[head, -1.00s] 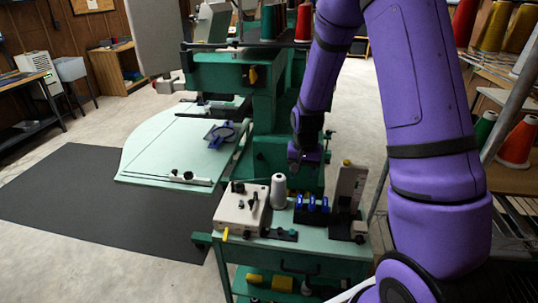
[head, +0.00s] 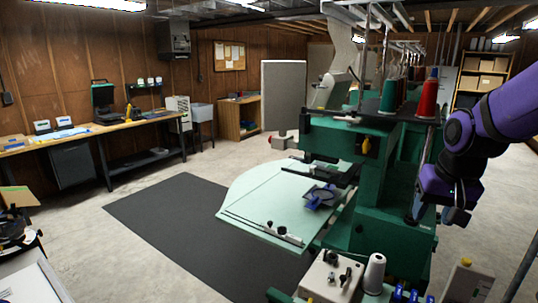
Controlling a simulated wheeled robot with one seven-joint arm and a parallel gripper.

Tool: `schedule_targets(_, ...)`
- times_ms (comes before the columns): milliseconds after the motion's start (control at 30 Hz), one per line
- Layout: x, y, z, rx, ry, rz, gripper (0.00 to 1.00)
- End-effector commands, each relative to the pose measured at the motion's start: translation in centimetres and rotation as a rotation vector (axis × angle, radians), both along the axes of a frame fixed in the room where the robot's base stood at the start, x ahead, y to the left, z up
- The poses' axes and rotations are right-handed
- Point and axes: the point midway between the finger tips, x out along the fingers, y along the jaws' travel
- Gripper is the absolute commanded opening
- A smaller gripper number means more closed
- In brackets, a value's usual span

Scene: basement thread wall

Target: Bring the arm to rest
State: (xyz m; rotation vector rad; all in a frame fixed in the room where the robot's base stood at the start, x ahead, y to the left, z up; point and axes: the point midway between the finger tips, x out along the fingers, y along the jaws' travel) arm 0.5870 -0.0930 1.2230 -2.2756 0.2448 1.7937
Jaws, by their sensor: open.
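My purple arm reaches in from the right edge of the head view. My gripper (head: 438,212) hangs at its end, fingers pointing down, to the right of the green embroidery machine (head: 385,190). The gripper is open with nothing seen between its fingers. It appears above the level of the small bench at the bottom. I cannot tell how near it is to the machine's side.
A pale green table plate (head: 265,195) with a blue hoop (head: 320,196) juts left from the machine. A white thread cone (head: 374,273) stands at the bottom right. A workbench (head: 95,130) runs along the left wall.

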Motion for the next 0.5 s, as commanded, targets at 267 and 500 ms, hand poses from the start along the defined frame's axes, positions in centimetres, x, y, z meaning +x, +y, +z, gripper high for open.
schedule_targets(267, -6.0, 1.3, 5.3, -0.035, -0.097, 0.112, 0.5)
schedule_targets(500, -11.4, 2.0, 8.2, -0.073, -0.173, 0.2, 0.5)
